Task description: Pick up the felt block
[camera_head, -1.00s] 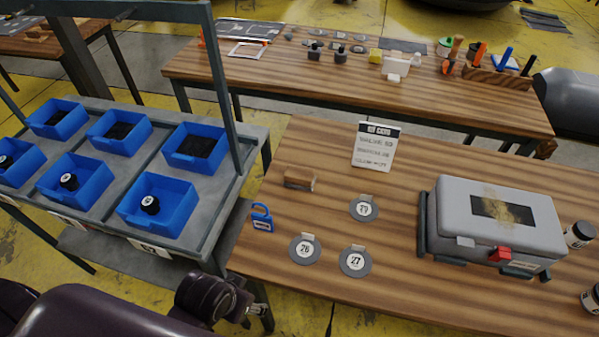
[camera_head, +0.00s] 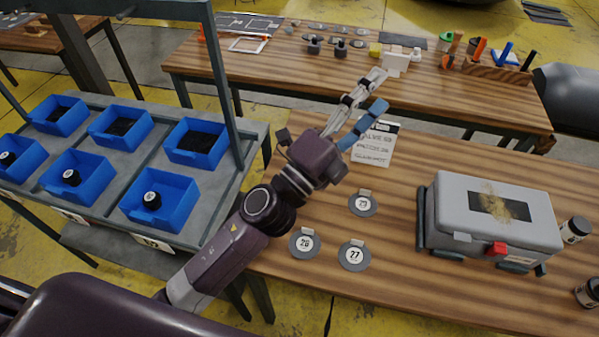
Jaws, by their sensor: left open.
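My left gripper (camera_head: 378,90) is over the near wooden table (camera_head: 400,290), in front of the white sign. Its two fingers, one light grey and one blue, are spread apart with nothing between them, pointing up and right in the picture. My left arm crosses the left part of this table. A small brown block that showed there earlier, probably the felt block, is now hidden behind my left arm or gripper body. My right gripper does not show.
A white sign (camera_head: 374,149) stands near the gripper. Several grey numbered discs (camera_head: 353,255) lie in front. A grey case (camera_head: 496,220) is at the right, with jars (camera_head: 574,231) beside it. Blue bins (camera_head: 160,203) fill the left rack. A second table (camera_head: 300,68) stands behind.

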